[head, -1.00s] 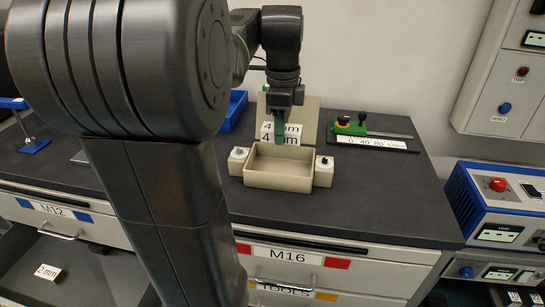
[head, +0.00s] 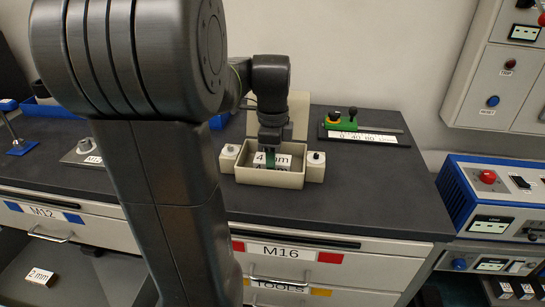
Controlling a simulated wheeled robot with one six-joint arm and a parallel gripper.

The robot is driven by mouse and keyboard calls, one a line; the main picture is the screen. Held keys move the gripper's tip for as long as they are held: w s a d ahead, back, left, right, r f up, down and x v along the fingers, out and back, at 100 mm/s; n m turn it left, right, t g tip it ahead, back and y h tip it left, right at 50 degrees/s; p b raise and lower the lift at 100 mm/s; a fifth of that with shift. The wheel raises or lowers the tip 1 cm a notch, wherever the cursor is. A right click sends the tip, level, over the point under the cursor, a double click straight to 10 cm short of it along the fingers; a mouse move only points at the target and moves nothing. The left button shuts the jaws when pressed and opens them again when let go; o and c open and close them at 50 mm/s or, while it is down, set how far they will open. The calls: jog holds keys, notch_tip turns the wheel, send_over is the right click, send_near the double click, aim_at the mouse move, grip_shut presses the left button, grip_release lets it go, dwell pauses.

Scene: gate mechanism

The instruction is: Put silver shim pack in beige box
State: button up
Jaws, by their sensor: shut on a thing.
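The silver shim pack (head: 285,162), a small block with a white "4 mm" label, is low inside the opening of the beige box (head: 268,179). My gripper (head: 271,151) points down into the box and is shut on the pack. Its green-tinted finger crosses the label and hides part of it. The box stands on the dark bench top with its lid (head: 297,118) raised at the back. The box's front wall hides the pack's lower edge, so I cannot tell whether it touches the floor.
Small beige blocks with knobs flank the box, on the left (head: 229,157) and the right (head: 315,166). A green device with a scale (head: 345,122) lies behind to the right. A "2 mm" block (head: 39,276) lies in the open lower-left drawer. Bench right of the box is clear.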

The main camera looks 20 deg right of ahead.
jog(key=o, duration=1.2)
jog(key=shift+f, duration=0.1)
notch_tip(320, 180, up, 12)
jog(key=shift+r+p, duration=0.15)
jog(key=shift+p, duration=0.25)
